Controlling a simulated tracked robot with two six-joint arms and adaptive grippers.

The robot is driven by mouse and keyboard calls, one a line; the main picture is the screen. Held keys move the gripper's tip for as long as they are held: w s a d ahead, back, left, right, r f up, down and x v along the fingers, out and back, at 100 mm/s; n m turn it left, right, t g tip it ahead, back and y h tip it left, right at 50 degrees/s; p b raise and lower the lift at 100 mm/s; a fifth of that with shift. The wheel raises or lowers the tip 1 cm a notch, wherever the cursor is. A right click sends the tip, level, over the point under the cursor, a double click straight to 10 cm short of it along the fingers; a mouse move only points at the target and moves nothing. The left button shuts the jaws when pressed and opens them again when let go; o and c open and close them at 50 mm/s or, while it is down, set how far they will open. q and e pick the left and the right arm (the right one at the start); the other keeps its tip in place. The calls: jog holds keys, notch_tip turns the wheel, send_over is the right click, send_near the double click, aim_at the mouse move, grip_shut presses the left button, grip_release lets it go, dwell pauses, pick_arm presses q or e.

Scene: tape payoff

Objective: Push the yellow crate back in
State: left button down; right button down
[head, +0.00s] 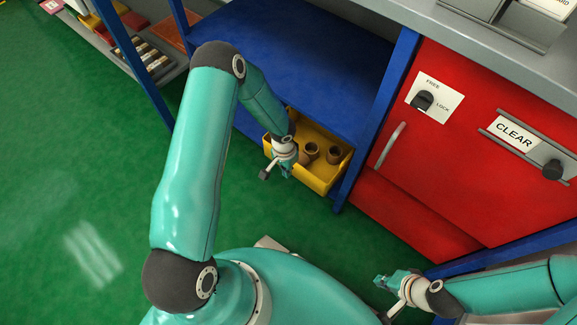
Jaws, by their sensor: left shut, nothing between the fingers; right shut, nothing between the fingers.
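The yellow crate (318,181) sits under the blue shelf, between the blue posts, with its front part sticking out. It holds a few brown ring-shaped pieces (333,154). My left gripper (286,172) is shut and empty at the crate's front left, overlapping its front wall in the head view; I cannot tell whether it touches. My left arm hides the crate's left part. My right gripper (380,281) is shut and empty, low at the right, above the green floor and apart from the crate.
A blue shelf (300,50) lies above the crate, with a blue post (375,115) to its right. A red cabinet (450,150) with a handle, a FREE/LOCK knob and a CLEAR slider stands right. Another shelf with goods is at upper left. The green floor (70,170) is clear at left.

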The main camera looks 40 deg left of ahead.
pick_arm(q)
jog(key=w+a+f+b, duration=0.1)
jog(key=w+f+b, duration=0.3)
jog(key=f, duration=0.5)
jog(key=shift+w+a+f+y, duration=0.3)
jog(key=shift+w+a+f, duration=0.05)
jog(key=shift+w+f, duration=0.1)
